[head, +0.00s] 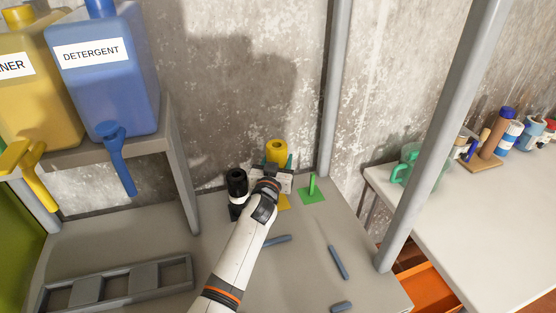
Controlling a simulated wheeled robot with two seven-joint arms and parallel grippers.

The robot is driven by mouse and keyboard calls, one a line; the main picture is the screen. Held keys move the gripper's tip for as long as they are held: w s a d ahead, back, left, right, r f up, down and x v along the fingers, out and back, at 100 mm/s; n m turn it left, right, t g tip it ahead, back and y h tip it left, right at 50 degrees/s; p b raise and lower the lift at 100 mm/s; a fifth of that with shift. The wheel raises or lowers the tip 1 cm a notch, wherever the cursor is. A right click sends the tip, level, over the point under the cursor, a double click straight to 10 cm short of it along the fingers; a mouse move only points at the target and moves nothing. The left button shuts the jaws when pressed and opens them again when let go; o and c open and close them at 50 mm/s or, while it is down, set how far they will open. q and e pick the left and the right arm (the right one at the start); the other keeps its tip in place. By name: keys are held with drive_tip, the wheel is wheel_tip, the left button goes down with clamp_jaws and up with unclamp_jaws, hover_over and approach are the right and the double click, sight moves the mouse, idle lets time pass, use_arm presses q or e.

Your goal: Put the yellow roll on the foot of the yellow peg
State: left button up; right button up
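The yellow roll (277,149) is upright at the far end of my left arm, between the teal fingertips of my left gripper (278,163). The gripper appears shut on it; the wrist hides the roll's lower part. A yellow foot (284,202) of the yellow peg shows partly beside the wrist, on the table. The yellow peg's post is hidden, so I cannot tell whether the roll is around it. My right gripper is not in view.
A black roll (236,182) stands close left of the wrist, with white and black below it. A green peg (312,187) stands bare on the right. Grey bars (338,262) lie on the table. A grey rack (116,284) lies front left; metal posts (333,90) rise behind and right.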

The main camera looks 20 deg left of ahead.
use_arm(q)
drive_tip(key=shift+f+b, duration=2.7)
drive_tip(key=shift+f, duration=0.5)
drive_tip(key=o, duration=1.2)
drive_tip(key=shift+s, duration=0.1)
